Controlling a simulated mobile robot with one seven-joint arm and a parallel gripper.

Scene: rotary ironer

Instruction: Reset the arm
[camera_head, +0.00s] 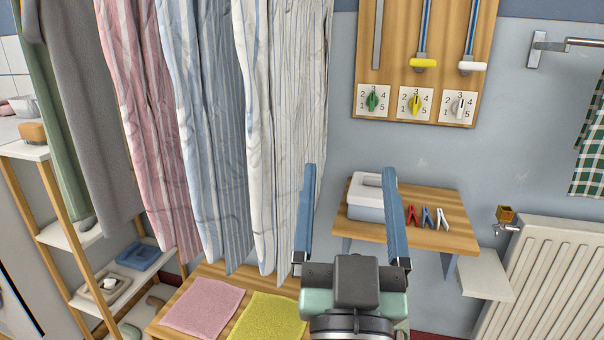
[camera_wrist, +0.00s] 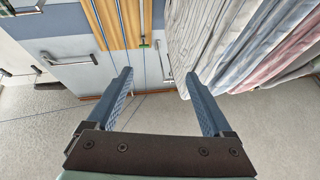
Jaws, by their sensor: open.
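My gripper (camera_head: 348,172) is at the lower middle of the head view, its two blue fingers spread wide and pointing up. Nothing is between the fingers. In the wrist view my gripper (camera_wrist: 160,80) is also open and empty, with the wooden panel and the hanging striped cloths beyond it. In the head view the fingers overlap the view of a white lidded box (camera_head: 366,196) on a small wooden shelf (camera_head: 455,232). I cannot tell how far the fingers are from the shelf.
Striped cloths (camera_head: 210,130) and a grey cloth (camera_head: 85,110) hang at left. A pink cloth (camera_head: 203,305) and a yellow cloth (camera_head: 266,318) lie on a wooden bench below. A panel with dials (camera_head: 416,102) is on the wall. Clothes pegs (camera_head: 427,216) lie on the shelf. A radiator (camera_head: 550,280) stands right.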

